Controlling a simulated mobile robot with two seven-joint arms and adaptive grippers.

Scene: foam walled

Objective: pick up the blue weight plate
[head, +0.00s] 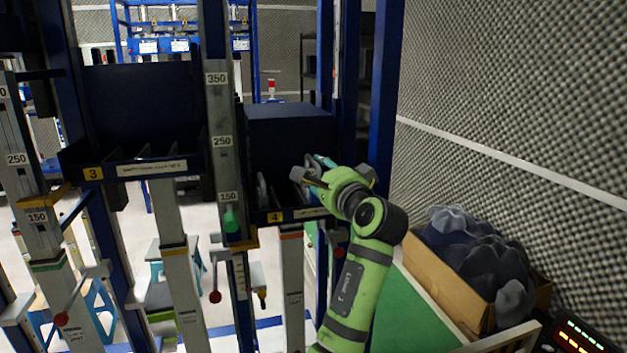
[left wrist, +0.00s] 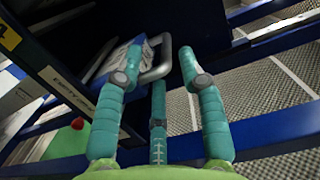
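My left gripper (head: 318,172) reaches into the compartment marked 4 (head: 290,214) of a dark blue rack. Its teal fingers also show in the left wrist view (left wrist: 163,58), spread apart. A grey loop handle (left wrist: 164,62) lies between the fingertips, close to the left one; I cannot tell whether they touch. Beside the handle is a pale, blue-edged plate-like piece (left wrist: 117,60), partly hidden by the left finger. I cannot tell for sure that it is the blue weight plate. Another grey handle (head: 262,190) stands further left in the compartment. My right gripper is not in view.
A bin marked 3 (head: 130,170) with dividers is at the left. Blue and grey uprights (head: 222,150) stand between the bins. A box of dark foam pieces (head: 440,275) is at the right, by the foam wall (head: 520,90).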

